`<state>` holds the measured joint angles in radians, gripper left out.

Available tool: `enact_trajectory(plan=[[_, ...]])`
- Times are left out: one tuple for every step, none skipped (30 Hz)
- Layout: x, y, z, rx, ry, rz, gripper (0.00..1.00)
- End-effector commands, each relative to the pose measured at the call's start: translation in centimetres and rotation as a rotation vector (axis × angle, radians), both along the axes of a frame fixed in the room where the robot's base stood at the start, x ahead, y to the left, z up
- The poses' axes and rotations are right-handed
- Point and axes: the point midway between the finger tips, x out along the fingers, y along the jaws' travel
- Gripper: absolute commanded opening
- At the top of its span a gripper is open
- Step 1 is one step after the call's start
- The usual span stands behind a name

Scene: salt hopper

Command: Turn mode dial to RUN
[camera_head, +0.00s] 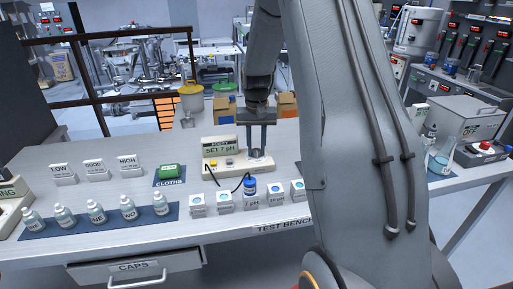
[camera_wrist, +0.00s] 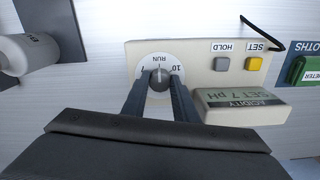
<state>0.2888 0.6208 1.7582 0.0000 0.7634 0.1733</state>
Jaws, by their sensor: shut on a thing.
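The acidity meter (camera_head: 222,172) is a cream box on the test bench, with a raised display reading "SET 7 pH". The meter also shows in the wrist view (camera_wrist: 215,80), with a grey HOLD button (camera_wrist: 222,64) and a yellow SET button (camera_wrist: 254,64). Its mode dial (camera_wrist: 159,79) is a round dark grey knob on a white disc marked 7, RUN and 10. RUN stands at the middle, between 7 and 10. My gripper (camera_head: 257,150) reaches down over the meter's right end. Its two fingers in the wrist view (camera_wrist: 159,88) are shut on the knob's sides. I cannot clearly tell where the knob points.
A green item (camera_head: 169,171) lies on the CLOTHS mat at left. Bottles line a blue mat (camera_head: 80,226).

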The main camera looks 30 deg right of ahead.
Motion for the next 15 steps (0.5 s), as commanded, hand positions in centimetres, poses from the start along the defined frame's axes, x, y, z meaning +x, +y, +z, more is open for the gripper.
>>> enact_trajectory(plan=[[0.09,-0.04,0.13,-0.001,-0.003,-0.005,0.04],[0.09,-0.04,0.13,-0.001,-0.003,-0.008,0.04],[0.09,-0.04,0.13,-0.001,-0.003,-0.011,0.04],[0.09,-0.04,0.13,-0.001,-0.003,-0.013,0.04],[0.10,-0.04,0.14,-0.001,-0.003,-0.014,0.04],[0.10,-0.04,0.14,-0.001,-0.003,-0.015,0.04],[0.10,-0.04,0.14,-0.001,-0.003,-0.015,0.04],[0.10,-0.04,0.14,-0.001,-0.003,-0.015,0.04],[0.11,-0.04,0.15,0.000,-0.003,-0.015,0.04],[0.11,-0.04,0.15,0.000,-0.003,-0.015,0.04],[0.11,-0.04,0.15,-0.001,-0.004,-0.015,0.04],[0.11,-0.04,0.15,-0.001,-0.004,-0.015,0.04],[0.11,-0.04,0.15,-0.001,-0.004,-0.014,0.04],[0.11,-0.04,0.15,-0.001,-0.004,-0.014,0.04],[0.12,-0.05,0.15,-0.001,-0.004,-0.014,0.29]])
